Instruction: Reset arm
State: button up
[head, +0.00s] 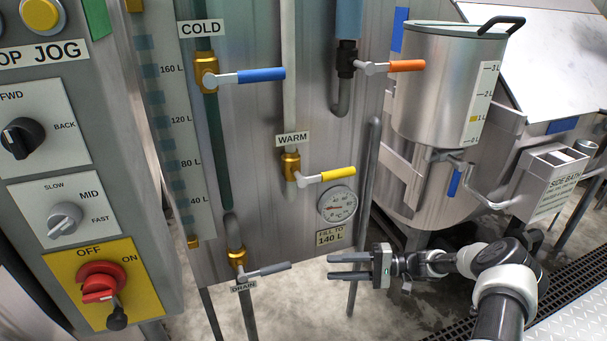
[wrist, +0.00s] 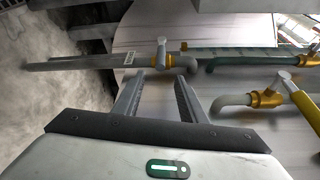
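My gripper (head: 332,266) is at the lower middle of the head view, in front of the metal tank panel and below the round gauge. Its two fingers are apart with nothing between them. The grey drain valve handle (head: 262,271) lies just left of the fingertips in the head view, apart from them as far as I can tell. In the wrist view my gripper (wrist: 163,75) shows two parallel, separated fingers pointing toward the panel and pipes.
Blue cold (head: 260,75), yellow warm (head: 332,174) and orange (head: 406,66) valve handles stick out from the panel. A control box with a red switch (head: 101,283) stands at left. A steel pot (head: 430,90) and side bath box (head: 550,180) stand at right.

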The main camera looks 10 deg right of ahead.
jog(key=s+a+r+n+g+h, duration=0.25)
jog(key=s+r+h, duration=0.3)
jog(key=r, duration=0.45)
jog(key=s+a+r+n+g+h, duration=0.2)
jog(key=s+a+r+h, duration=0.3)
jog(key=r, duration=0.5)
jog(key=s+d+r+t+h, duration=0.2)
jog(key=s+r+t+h, duration=0.15)
jog(key=s+r, duration=0.45)
jog(key=s+d+r+t+h, duration=0.2)
jog(key=s+r+t+h, duration=0.15)
jog(key=s+r, duration=0.45)
notch_tip(320, 180, up, 27)
jog(key=s+p, duration=0.1)
jog(key=p, duration=2.7)
jog(key=shift+s+f+m+t, duration=0.2)
jog(key=shift+s+m+t, duration=0.15)
jog(key=shift+d+y, duration=0.25)
